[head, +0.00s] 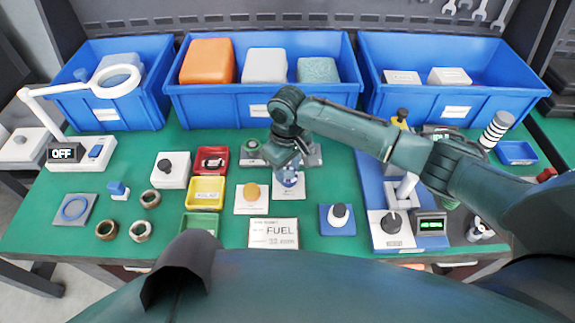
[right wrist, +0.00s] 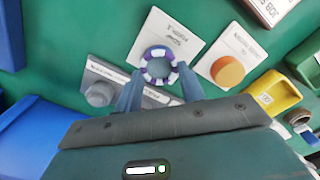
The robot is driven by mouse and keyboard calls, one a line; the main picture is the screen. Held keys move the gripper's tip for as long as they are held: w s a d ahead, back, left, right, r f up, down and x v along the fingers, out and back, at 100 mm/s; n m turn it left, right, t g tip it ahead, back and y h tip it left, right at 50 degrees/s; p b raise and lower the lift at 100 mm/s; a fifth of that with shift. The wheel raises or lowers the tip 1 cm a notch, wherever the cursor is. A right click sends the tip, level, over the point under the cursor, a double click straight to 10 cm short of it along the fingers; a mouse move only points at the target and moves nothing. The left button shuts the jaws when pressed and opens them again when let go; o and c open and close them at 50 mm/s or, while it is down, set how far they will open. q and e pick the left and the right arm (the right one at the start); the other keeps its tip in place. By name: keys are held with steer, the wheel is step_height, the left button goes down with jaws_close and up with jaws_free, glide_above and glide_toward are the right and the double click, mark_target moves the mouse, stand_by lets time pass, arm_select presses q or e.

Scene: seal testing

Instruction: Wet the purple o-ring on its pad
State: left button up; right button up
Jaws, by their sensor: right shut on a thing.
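My right gripper (right wrist: 159,84) reaches down over a white labelled card (right wrist: 180,35) near the middle of the table. Its two fingers close on either side of a purple-and-white banded ring (right wrist: 158,52), which looks like the purple o-ring. The ring lies over the card in the right wrist view; whether it touches the card is hard to tell. In the head view the gripper (head: 289,164) partly covers the ring (head: 289,179). My left gripper is not in view.
A card with an orange disc (head: 252,191) lies close to the left of the gripper. A FUEL card (head: 273,233) lies in front. Yellow (head: 206,192) and red trays stand to the left, and a blue pad with a white-and-black knob (head: 338,216) to the right. Blue bins line the back.

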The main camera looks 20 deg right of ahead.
steer(key=shift+s+f, duration=0.1)
steer(key=shift+s, duration=0.05)
step_height(320, 180, up, 3)
steer(key=p, duration=0.3)
steer(key=shift+r, duration=1.05)
